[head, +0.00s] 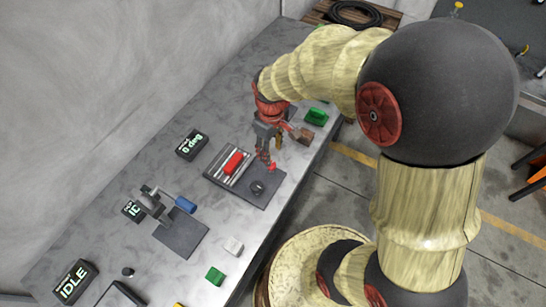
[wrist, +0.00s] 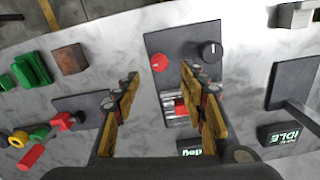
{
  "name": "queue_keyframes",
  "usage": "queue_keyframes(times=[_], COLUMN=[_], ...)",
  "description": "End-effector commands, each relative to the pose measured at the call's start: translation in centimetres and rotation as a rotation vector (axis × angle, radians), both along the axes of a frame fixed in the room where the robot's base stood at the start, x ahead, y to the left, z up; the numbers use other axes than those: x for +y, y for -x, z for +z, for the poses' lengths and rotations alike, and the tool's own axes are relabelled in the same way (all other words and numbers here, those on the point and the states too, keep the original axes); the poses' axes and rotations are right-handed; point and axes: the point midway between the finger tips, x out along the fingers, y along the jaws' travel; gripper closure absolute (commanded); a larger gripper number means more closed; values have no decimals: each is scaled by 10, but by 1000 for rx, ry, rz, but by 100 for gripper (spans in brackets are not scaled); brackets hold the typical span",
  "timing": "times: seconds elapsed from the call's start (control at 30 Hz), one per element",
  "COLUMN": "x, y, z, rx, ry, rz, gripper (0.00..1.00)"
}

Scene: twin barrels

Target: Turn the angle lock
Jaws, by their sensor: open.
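A dark panel (head: 262,196) lies on the grey bench, and it also shows in the wrist view (wrist: 183,42). It carries a small red knob (wrist: 159,62), a black dial (wrist: 210,50) with a white mark, and metal rails with a red block (head: 233,162). I cannot tell for sure which knob is the angle lock. My gripper (head: 266,150) is over the panel, close to the red knob. In the wrist view my gripper (wrist: 158,78) is open and empty, with the red knob showing between and beyond its fingertips. The right finger partly hides the rails and red block.
A display (head: 192,145) reading 0 deg stands behind the panel. A blue-handled device (head: 185,204) stands to the left. A white block (head: 233,246) and green block (head: 215,275) lie near the front edge.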

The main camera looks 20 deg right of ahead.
Motion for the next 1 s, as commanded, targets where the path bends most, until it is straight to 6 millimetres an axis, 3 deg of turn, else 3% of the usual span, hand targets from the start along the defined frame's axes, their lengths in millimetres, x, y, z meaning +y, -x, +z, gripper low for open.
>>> queue_keyframes(times=[0.5, 0.9, 1.0], x=[0, 0, 0], y=[1, 0, 0], z=[-69, -76, -76], rx=[2, 1, 1], ry=[0, 0, 0], rz=[1, 0, 0], gripper=[58, 58, 63])
